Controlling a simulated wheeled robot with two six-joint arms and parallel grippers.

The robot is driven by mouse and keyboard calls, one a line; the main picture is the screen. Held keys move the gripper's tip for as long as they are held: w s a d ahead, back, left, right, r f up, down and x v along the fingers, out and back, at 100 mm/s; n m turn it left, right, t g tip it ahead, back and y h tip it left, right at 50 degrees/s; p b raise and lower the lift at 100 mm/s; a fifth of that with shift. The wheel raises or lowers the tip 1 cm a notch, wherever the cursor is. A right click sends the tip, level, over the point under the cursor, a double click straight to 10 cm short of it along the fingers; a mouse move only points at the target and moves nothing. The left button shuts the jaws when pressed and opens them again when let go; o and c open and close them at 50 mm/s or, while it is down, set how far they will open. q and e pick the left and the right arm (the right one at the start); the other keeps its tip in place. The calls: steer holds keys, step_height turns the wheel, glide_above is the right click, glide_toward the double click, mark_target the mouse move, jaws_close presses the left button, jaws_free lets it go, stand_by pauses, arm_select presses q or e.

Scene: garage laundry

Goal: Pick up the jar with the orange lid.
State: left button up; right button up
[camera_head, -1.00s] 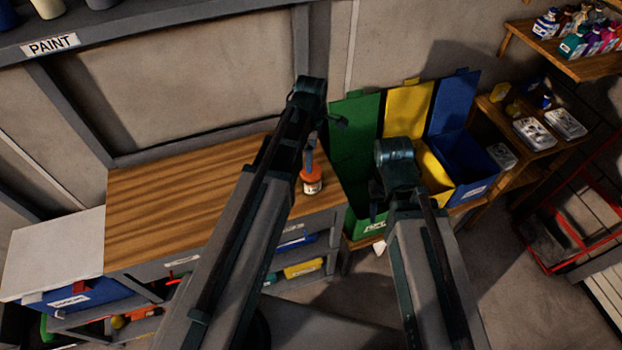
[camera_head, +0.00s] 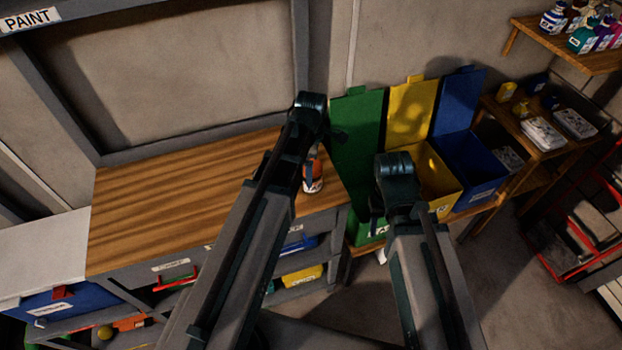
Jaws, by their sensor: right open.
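The jar with the orange lid (camera_head: 314,185) stands upright near the right end of the wooden workbench top (camera_head: 180,195). It has a pale label, and its left side and top are partly covered by my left arm and a dark gripper part. My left gripper (camera_head: 310,164) is mostly hidden by its own arm and shows close over the jar; I cannot tell whether it touches the jar or how its fingers stand. My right gripper (camera_head: 377,204) is open and empty, pointing down in front of the green bin, to the right of the jar and apart from it.
Green (camera_head: 358,140), yellow (camera_head: 440,185) and blue (camera_head: 482,180) bins with raised lids stand right of the bench. A side table (camera_head: 545,150) with trays and a red-framed rack (camera_head: 585,235) are farther right. The bench top left of the jar is clear.

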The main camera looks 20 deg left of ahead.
arm_select(q)
step_height(320, 180, down, 4)
steer(key=b, duration=0.3)
steer(key=shift+f, duration=0.1)
arm_select(e)
step_height(320, 180, down, 4)
steer(key=shift+f, duration=0.1)
